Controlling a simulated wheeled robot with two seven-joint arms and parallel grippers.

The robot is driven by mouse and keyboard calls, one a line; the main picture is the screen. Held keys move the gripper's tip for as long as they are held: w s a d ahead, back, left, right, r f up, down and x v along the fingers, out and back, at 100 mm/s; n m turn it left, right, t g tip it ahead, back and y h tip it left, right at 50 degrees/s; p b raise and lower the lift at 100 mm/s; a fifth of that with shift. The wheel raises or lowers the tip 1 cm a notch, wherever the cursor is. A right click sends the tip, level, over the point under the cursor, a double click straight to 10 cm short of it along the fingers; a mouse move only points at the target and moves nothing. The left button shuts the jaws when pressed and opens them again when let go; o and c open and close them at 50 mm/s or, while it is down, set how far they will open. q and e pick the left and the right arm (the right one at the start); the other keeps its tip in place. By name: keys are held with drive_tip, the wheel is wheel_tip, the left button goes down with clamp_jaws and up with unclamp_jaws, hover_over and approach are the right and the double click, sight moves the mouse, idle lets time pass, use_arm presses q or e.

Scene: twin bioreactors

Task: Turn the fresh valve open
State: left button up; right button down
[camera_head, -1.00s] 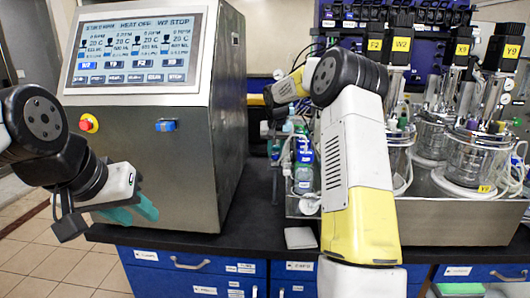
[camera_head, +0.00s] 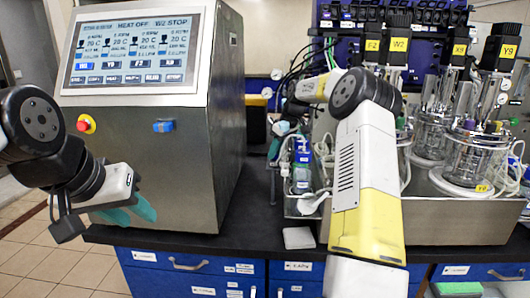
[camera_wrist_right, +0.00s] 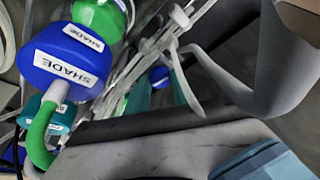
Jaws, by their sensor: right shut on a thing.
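My right gripper (camera_head: 284,127) is at the back of the bench, just above and behind the small bottles, with its teal fingertips partly hidden by my forearm. The right wrist view shows teal finger pads around a small blue part (camera_wrist_right: 158,77), which looks like the fresh valve's handle. The gripper is shut on it; how far the handle is turned cannot be told. My left gripper (camera_head: 130,211) hangs in front of the steel control cabinet (camera_head: 185,190), its teal fingers apart and empty.
Bottles with blue (camera_wrist_right: 68,60) and green (camera_wrist_right: 98,18) caps labelled SHADE, and tubing, crowd the right gripper. Glass bioreactors (camera_head: 468,155) stand in a steel tray (camera_head: 470,222) at the right.

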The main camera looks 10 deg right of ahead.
drive_tip(key=shift+w+d+n+g+y, duration=0.1)
drive_tip(key=shift+n+g+y, duration=0.25)
drive_tip(key=shift+n, duration=0.75)
drive_tip(key=c, duration=1.1)
unclamp_jaws()
drive_tip(key=shift+r, duration=0.1)
drive_tip(key=v, duration=0.7)
drive_tip(key=shift+r, duration=0.3)
